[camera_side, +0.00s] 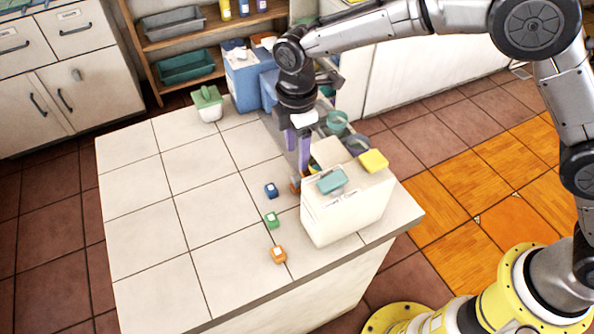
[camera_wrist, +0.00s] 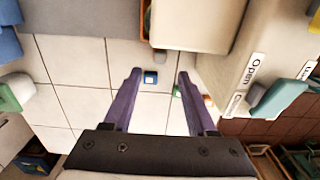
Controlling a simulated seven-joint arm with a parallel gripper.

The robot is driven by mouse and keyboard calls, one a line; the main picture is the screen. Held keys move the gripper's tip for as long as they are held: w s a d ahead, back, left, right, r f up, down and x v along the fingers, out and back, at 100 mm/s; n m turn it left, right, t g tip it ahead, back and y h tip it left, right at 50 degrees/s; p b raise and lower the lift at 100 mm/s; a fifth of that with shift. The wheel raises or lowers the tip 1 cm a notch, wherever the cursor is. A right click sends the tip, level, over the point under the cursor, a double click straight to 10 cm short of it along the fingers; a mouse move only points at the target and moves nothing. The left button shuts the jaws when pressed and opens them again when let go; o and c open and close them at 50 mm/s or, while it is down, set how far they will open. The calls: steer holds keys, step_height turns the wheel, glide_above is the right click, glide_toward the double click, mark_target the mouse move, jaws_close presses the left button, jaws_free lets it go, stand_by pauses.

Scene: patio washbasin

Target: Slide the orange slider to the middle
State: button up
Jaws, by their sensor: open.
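A small orange block (camera_side: 279,254) with a pale top, the likely orange slider, sits on the white tiled counter (camera_side: 140,215) near its front edge. In the wrist view it shows (camera_wrist: 208,99) beyond the right finger. A green block (camera_side: 272,220) and a blue block (camera_side: 271,190) stand behind it in a rough row. My gripper (camera_side: 298,168) is open and empty, pointing down beside the white box, behind the blue block. In the wrist view the blue block (camera_wrist: 151,77) appears between the fingertips (camera_wrist: 160,74), and the green block (camera_wrist: 177,91) is by the right finger.
A white box (camera_side: 345,212) with a teal handle (camera_side: 331,180) and a yellow piece (camera_side: 373,161) stands right of the blocks. Its labels include "Open" in the wrist view. A green-lidded pot (camera_side: 208,104) and blue container (camera_side: 247,80) are at the back. The counter's left is clear.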

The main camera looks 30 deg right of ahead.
mark_target(297, 177)
step_height(297, 177, down, 8)
steer(key=shift+r, duration=0.25)
jaws_close()
stand_by(0.3)
steer(key=shift+r, duration=0.1)
stand_by(1.1)
